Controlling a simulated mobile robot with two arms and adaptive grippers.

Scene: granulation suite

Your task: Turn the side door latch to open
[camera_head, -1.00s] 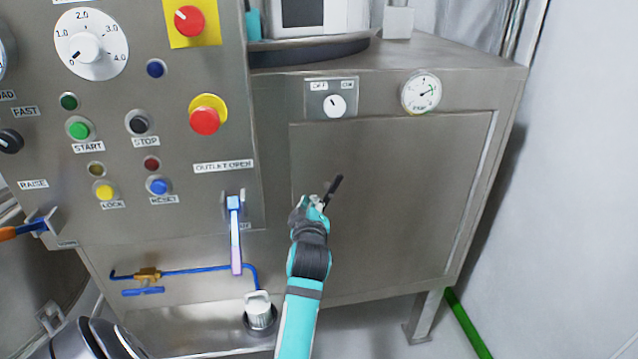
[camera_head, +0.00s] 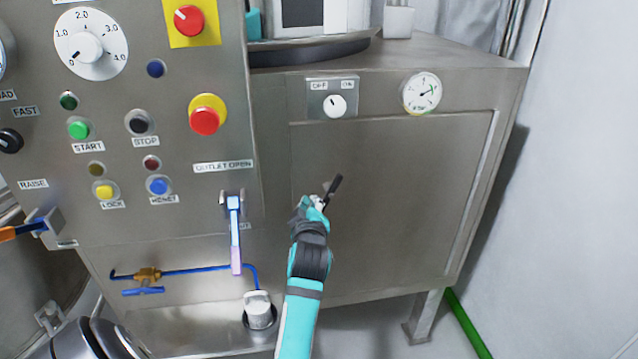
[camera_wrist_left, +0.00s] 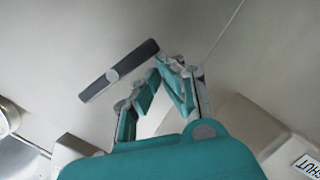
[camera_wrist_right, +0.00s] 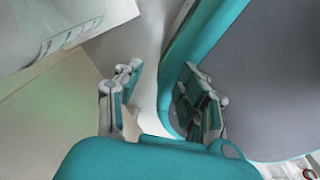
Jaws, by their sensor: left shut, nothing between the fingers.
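The side door latch (camera_head: 335,187) is a short dark bar on the grey metal side door (camera_head: 400,200). In the head view it slants, upper end to the right. My left gripper (camera_head: 314,202) is at its lower left. In the left wrist view the latch (camera_wrist_left: 118,71) is a dark grey bar with a round pivot, just beyond the fingertips of my left gripper (camera_wrist_left: 158,80). That gripper is shut and empty; whether it touches the bar I cannot tell. My right gripper (camera_wrist_right: 160,95) shows in the right wrist view, fingers apart and empty.
Left of the door is a control panel (camera_head: 180,225) with knobs, buttons and a blue-white outlet lever (camera_head: 235,230). Above the door are an off/on switch (camera_head: 335,105) and a gauge (camera_head: 421,93). A white wall (camera_head: 580,200) stands to the right.

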